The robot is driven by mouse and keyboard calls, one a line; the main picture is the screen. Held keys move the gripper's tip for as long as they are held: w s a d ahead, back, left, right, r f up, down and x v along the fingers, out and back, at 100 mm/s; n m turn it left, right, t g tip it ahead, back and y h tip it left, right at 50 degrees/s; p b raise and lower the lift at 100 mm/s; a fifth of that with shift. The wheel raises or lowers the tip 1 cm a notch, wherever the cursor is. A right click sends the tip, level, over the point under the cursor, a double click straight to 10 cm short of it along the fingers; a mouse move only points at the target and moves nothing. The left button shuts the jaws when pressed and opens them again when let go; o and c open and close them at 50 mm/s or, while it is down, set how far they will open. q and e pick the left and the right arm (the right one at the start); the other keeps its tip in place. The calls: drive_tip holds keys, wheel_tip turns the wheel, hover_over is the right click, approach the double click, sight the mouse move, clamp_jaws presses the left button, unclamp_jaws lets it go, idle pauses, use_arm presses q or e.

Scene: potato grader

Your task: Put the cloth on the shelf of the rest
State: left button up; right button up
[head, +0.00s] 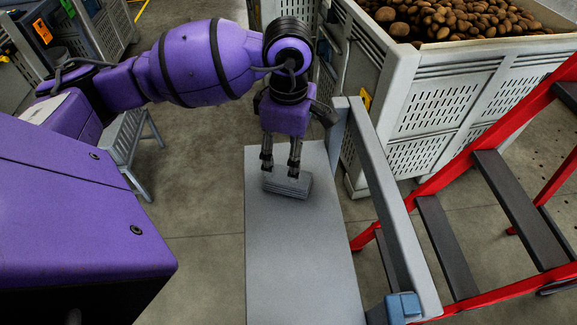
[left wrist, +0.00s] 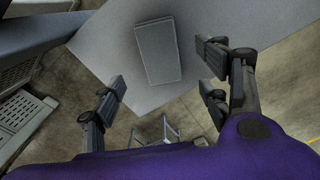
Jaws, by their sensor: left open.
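A small grey layered block, which looks like the folded cloth (head: 288,185), lies on a long grey tabletop (head: 300,250). It also shows as a plain grey rectangle in the left wrist view (left wrist: 158,52). My left gripper (head: 280,168) points down at the far edge of the cloth, with its fingers spread. In the left wrist view the cloth lies beyond the open fingertips (left wrist: 162,82). I cannot tell whether they touch it. No shelf can be made out for certain as that of the rest. My right gripper is out of view.
A grey rail (head: 378,195) runs along the tabletop's right side, with a blue piece (head: 403,306) near its front end. A crate of potatoes (head: 430,105) stands behind it. Red steps (head: 480,215) stand at right. A grey slatted stand (head: 124,138) is at left.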

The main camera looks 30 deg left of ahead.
use_arm(q)
drive_tip(key=shift+r, duration=1.75)
